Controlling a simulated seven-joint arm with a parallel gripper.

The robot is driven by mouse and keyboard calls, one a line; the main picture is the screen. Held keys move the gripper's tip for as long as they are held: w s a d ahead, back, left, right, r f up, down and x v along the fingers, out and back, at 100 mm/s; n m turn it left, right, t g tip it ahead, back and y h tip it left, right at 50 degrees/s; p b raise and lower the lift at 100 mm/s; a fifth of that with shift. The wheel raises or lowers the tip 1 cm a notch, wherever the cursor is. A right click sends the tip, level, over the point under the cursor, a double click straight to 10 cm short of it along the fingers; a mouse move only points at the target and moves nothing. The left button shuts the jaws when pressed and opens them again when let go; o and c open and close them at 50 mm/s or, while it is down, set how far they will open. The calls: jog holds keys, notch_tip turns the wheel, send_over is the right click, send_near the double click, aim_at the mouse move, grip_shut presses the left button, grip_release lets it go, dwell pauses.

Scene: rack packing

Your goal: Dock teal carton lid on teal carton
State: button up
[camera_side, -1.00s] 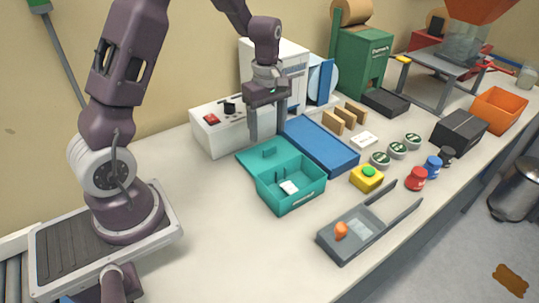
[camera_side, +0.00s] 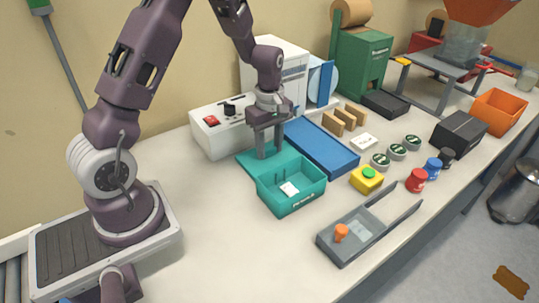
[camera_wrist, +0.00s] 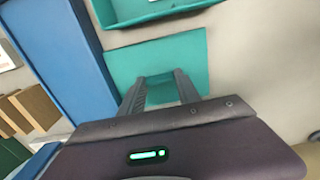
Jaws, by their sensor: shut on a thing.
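The teal carton (camera_side: 304,197) stands open on the table with a small white item inside. Its near wall also shows at the top of the wrist view (camera_wrist: 165,14). The flat teal carton lid (camera_side: 248,164) lies just behind the carton, apart from its top opening. In the wrist view the lid (camera_wrist: 195,52) sits below the fingers. My gripper (camera_side: 268,152) points down over the lid, its fingers (camera_wrist: 162,88) shut on the lid's handle.
A blue tray (camera_side: 318,146) lies close to the right of the lid. A white machine (camera_side: 222,131) stands behind it. A yellow box with a green button (camera_side: 367,179) and a grey fixture (camera_side: 340,254) are right of the carton. The table left of the carton is clear.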

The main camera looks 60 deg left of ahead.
aim_at(270, 149)
notch_tip(270, 149, up, 9)
jog(key=s+d+r, duration=0.2)
jog(key=d+r, duration=0.4)
jog(key=d, duration=0.6)
jog(key=f, duration=0.9)
jog(key=shift+s+d+f, duration=0.1)
jog(key=shift+s+d, duration=0.15)
jog(key=shift+d, duration=0.15)
jog(key=shift+f, duration=0.15)
jog(key=shift+f, duration=0.45)
jog(key=o, duration=1.3)
